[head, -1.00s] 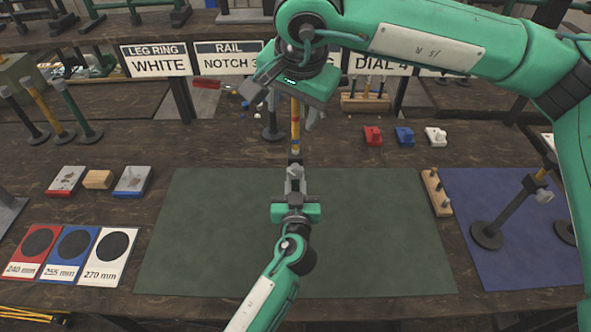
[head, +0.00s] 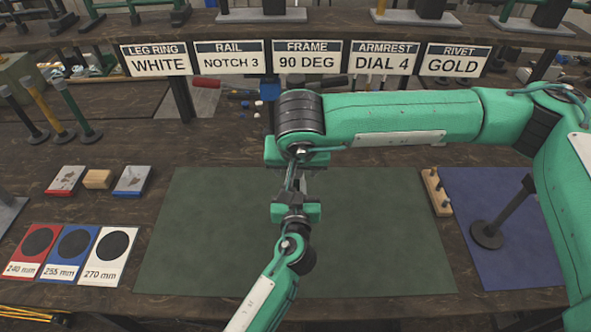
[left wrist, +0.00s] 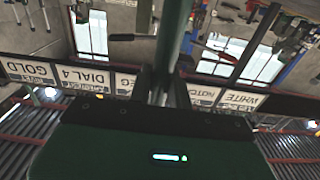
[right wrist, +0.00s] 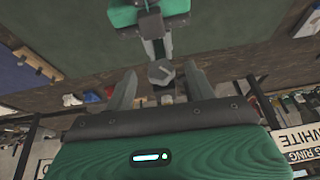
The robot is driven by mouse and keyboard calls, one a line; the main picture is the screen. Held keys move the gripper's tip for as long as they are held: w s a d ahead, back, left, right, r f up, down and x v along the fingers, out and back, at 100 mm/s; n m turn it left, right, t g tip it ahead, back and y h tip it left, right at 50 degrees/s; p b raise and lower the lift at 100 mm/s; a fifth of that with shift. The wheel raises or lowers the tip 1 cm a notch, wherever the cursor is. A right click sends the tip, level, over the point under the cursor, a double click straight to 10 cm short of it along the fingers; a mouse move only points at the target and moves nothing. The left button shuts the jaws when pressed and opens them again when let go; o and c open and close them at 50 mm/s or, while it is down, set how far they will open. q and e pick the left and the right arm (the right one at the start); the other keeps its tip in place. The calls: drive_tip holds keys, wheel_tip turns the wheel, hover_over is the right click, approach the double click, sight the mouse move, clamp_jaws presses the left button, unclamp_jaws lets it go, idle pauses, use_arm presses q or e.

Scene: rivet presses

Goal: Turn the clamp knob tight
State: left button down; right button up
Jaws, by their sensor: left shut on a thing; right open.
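A grey clamp knob (right wrist: 162,72) with a many-sided head shows in the right wrist view. My right gripper (right wrist: 161,90) is open, with one finger on each side of the knob; I cannot tell if either touches it. My left gripper (head: 294,190) is over the green mat (head: 210,235) and shut on a grey part by the knob, mostly hidden by its fingers. It also shows at the top of the right wrist view (right wrist: 154,42). In the head view my right arm covers the knob and the right gripper's fingers.
Sign boards (head: 310,59) hang across the back. Size cards (head: 93,257) and small blocks (head: 97,180) lie at left. A wooden peg block (head: 436,191) and a blue mat (head: 535,255) with a rod on a round base lie at right. The green mat is otherwise clear.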

drive_tip(key=shift+x, duration=0.95)
drive_tip(key=shift+c, duration=0.2)
drive_tip(key=c, duration=0.9)
drive_tip(key=shift+c, duration=0.2)
drive_tip(key=shift+d+f+y, duration=0.1)
drive_tip(key=shift+y, duration=0.2)
drive_tip(key=y, duration=0.3)
drive_tip(key=shift+d+f+m, duration=0.1)
drive_tip(key=shift+d+m, duration=0.2)
drive_tip(key=shift+m, duration=0.1)
drive_tip(key=shift+d+m+y, duration=0.15)
drive_tip(key=shift+m+y, duration=0.25)
drive_tip(key=shift+y, duration=1.4)
